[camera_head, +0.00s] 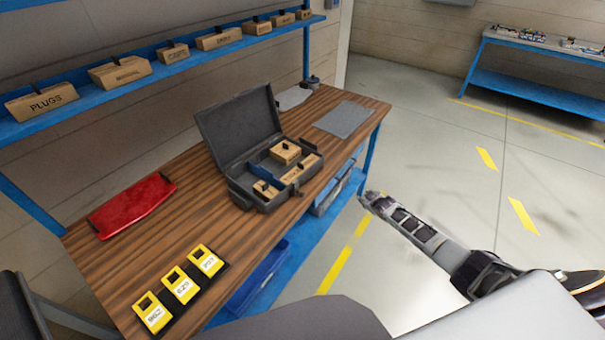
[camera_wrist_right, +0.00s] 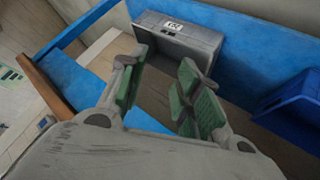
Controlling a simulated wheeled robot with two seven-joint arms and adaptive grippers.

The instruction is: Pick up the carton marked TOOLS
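Several brown cartons with black tabs stand in a row on the blue upper shelf. The nearest carton (camera_head: 41,102) reads PLUGS. The lettering on the others, such as the second carton (camera_head: 121,73) and the fourth carton (camera_head: 219,39), is too small to read surely. More small cartons (camera_head: 285,152) sit inside the open dark case (camera_head: 238,127) on the bench. I cannot tell which carton is marked TOOLS. My right gripper (camera_head: 369,198) is beyond the bench's right edge, away from every carton. In the right wrist view the right gripper (camera_wrist_right: 160,94) is open and empty. My left gripper is not in view.
The wooden bench (camera_head: 130,259) carries a red tray (camera_head: 132,204), several yellow labelled holders (camera_head: 180,285) and a grey mat (camera_head: 344,119). Under it, a grey box (camera_wrist_right: 180,38) and a blue bin (camera_wrist_right: 293,103) are on the lower shelf. Floor to the right is clear.

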